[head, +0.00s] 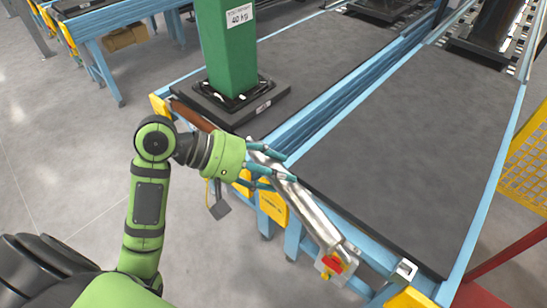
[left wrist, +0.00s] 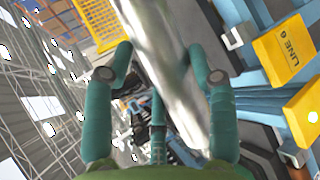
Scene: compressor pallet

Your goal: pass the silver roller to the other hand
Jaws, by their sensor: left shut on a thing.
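The silver roller (head: 308,212) is a long shiny metal cylinder, slanting from upper left to lower right in the head view, in front of the conveyor's near edge. My left gripper (head: 275,168), with a green body and teal fingers, is shut on the roller near its upper-left end. In the left wrist view the roller (left wrist: 168,65) runs between the teal fingers of the gripper (left wrist: 165,75) and leaves the picture at the top. My right gripper is in neither view.
Blue-framed conveyors (head: 345,100) with dark grey belts lie just beyond the roller. A green column (head: 228,50) stands on a dark base (head: 235,100). A small box with a red part (head: 333,264) is by the roller's lower end. A yellow mesh guard (head: 525,165) stands right. Floor at left is clear.

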